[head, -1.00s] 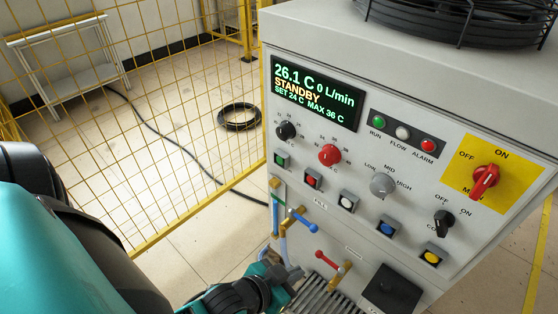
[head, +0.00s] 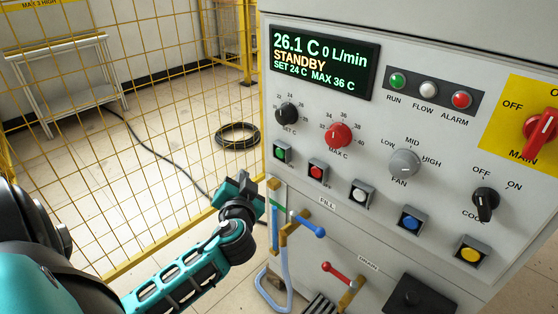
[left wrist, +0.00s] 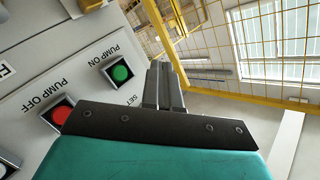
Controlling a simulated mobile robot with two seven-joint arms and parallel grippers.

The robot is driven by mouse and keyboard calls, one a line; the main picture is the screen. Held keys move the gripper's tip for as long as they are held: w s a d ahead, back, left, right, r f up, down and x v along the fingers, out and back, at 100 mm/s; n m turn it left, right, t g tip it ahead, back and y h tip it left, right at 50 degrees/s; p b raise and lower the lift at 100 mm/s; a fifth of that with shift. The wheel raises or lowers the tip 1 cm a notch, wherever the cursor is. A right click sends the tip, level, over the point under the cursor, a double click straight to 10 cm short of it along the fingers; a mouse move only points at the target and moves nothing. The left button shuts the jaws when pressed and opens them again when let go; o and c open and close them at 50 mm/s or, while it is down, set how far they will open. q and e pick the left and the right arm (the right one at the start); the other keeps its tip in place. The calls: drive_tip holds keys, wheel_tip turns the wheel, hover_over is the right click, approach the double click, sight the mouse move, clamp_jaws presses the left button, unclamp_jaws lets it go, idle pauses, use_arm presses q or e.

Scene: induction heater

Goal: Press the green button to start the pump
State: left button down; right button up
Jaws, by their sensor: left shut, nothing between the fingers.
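The green button (head: 282,153) is at the left end of the button row on the grey machine panel. In the left wrist view the green button (left wrist: 121,73) sits under the label PUMP ON. The red PUMP OFF button (left wrist: 62,111) is beside it. My left gripper (head: 243,179) is shut and empty, below and left of the green button in the head view. In the left wrist view its closed fingers (left wrist: 164,76) are to the right of the button and apart from it. The display (head: 322,64) reads STANDBY and 0 L/min. My right gripper is out of view.
A blue-handled fill valve (head: 308,227) and its pipes stick out below the buttons, near my left gripper. A red drain handle (head: 337,272) is lower down. A yellow mesh fence (head: 120,130) stands behind on the left. A black hose coil (head: 237,135) lies on the floor.

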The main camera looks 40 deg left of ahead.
sight(281, 152)
use_arm(q)
drive_tip(key=shift+w, duration=0.1)
drive_tip(key=w+b, duration=0.1)
drive_tip(key=w, duration=0.7)
drive_tip(key=shift+w+d, duration=0.3)
drive_tip(key=shift+d, duration=0.1)
idle(0.7)
drive_tip(key=shift+b, duration=0.3)
idle(0.9)
drive_tip(key=shift+w, duration=0.45)
